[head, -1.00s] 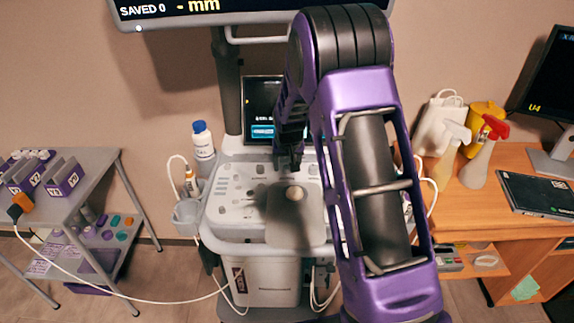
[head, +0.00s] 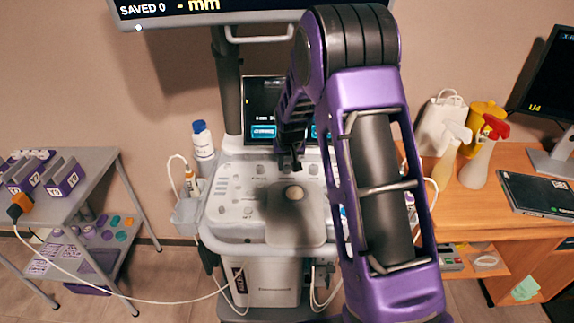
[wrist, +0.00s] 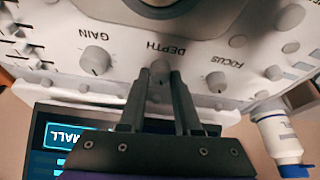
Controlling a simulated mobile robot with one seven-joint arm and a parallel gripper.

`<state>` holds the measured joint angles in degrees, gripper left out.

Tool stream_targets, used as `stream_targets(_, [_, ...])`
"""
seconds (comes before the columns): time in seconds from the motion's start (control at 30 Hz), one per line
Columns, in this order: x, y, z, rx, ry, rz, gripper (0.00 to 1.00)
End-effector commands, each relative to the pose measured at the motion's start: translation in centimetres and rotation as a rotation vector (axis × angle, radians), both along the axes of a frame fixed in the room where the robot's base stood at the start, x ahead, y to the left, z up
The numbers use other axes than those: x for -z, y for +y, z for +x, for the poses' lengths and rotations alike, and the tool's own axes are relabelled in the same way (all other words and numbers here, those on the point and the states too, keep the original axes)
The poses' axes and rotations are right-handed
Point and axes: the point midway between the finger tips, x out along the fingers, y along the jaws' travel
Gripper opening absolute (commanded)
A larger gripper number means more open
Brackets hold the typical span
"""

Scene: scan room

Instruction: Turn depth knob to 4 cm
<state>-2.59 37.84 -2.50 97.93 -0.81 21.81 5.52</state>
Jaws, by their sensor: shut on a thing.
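The depth knob (wrist: 160,72) is a small grey knob beside the printed word DEPTH, which appears upside down in the wrist view. My gripper (wrist: 160,84) is shut on it, with one dark fingertip on each side. In the head view my gripper (head: 289,165) points down at the upper part of the ultrasound console (head: 228,222), and the knob is hidden behind the fingers. The small console screen (head: 262,100) is partly covered by my arm, and I cannot read a depth value on it.
A gain knob (wrist: 95,60) and a focus knob (wrist: 217,82) stand on either side of the depth knob. A pale trackball (head: 295,193) lies just below my gripper. A white bottle (head: 203,141) stands at the console's left. A large monitor (head: 240,10) hangs above.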

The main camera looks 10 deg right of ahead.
Motion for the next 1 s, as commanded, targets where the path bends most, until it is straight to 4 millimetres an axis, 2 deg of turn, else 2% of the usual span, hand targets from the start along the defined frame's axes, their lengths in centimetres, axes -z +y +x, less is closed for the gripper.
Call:
stream_targets(0.7, [-0.02,-0.47,0.08,-0.504,0.000,0.002,0.00])
stream_targets(1.0, [-0.02,-0.44,0.09,-0.638,0.000,0.001,0.00])
